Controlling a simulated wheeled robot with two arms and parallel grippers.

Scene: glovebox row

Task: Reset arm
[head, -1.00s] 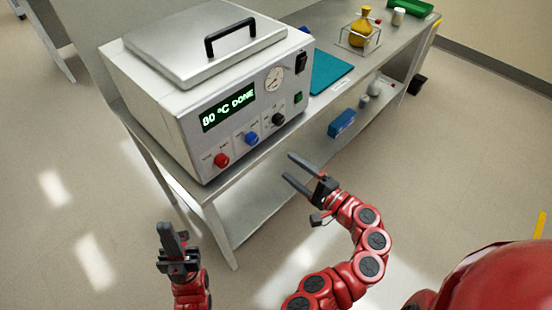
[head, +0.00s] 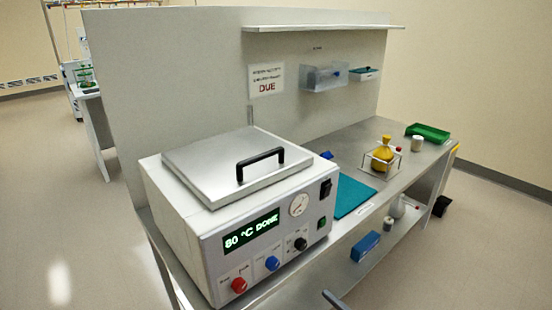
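Only a grey fingertip of my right gripper (head: 335,299) shows, at the bottom edge in front of the bench. The rest of that gripper and its arm are below the frame, so its opening is hidden. My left gripper is not in view. The white heating box (head: 265,235) stands on the near end of the bench with its metal lid (head: 215,165) closed and a black handle on top. Its green display (head: 252,233) reads "80 °C DONE".
The metal bench (head: 400,185) carries a teal mat (head: 354,197), a yellow flask (head: 383,155) in a wire stand, a white jar (head: 417,143) and a green tray (head: 428,133). A blue box (head: 366,246) sits on the lower shelf. Open floor (head: 470,250) lies at right.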

